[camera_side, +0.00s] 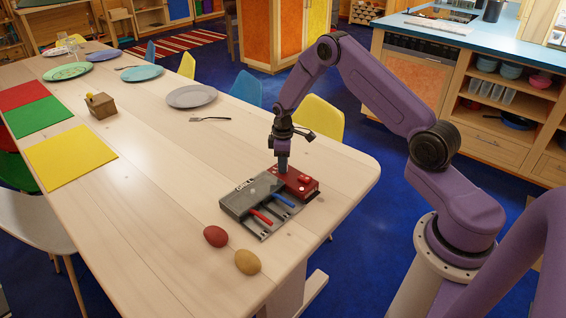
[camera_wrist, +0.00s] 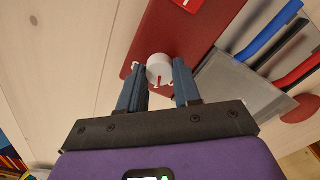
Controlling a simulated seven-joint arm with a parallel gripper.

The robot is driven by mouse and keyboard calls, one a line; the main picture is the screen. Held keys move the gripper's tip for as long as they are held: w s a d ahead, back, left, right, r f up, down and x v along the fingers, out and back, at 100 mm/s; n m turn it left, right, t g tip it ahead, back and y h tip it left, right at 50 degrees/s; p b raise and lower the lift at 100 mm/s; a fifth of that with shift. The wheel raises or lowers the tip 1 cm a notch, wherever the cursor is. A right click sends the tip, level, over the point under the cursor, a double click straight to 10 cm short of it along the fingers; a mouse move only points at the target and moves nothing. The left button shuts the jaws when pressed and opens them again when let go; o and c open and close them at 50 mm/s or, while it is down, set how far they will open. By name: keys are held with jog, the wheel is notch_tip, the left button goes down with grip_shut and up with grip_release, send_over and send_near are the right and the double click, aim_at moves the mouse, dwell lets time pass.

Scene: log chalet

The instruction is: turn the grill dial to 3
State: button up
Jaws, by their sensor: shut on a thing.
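The grill (camera_side: 262,200) sits on the light wooden table, with a dark grey body and a red control box (camera_side: 301,186) at its back right. The box's red face (camera_wrist: 190,35) fills the upper middle of the wrist view. A round white dial (camera_wrist: 159,71) with a small red mark stands on that face. My gripper (camera_side: 283,167) points down onto the red box. In the wrist view my gripper's two blue-grey fingers are on either side of the dial, shut on it. The scale numbers around the dial cannot be read. In the side view the gripper hides the dial.
A red handle (camera_side: 260,217) and a blue handle (camera_side: 283,200) stick out of the grill's front. A red egg-shaped thing (camera_side: 215,236) and a yellow one (camera_side: 247,262) lie near the front edge. A fork (camera_side: 210,119) and a grey plate (camera_side: 192,96) lie farther back.

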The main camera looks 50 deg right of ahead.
jog(key=m, duration=0.4)
jog(key=shift+m, duration=0.3)
jog(key=m, duration=0.3)
jog(key=shift+m, duration=0.4)
jog(key=m, duration=0.4)
jog(key=shift+m, duration=2.1)
jog(key=o, duration=1.1)
jog(key=shift+c, duration=0.2)
jog(key=shift+r, duration=0.1)
notch_tip(320, 180, up, 17)
jog(key=shift+r, duration=0.15)
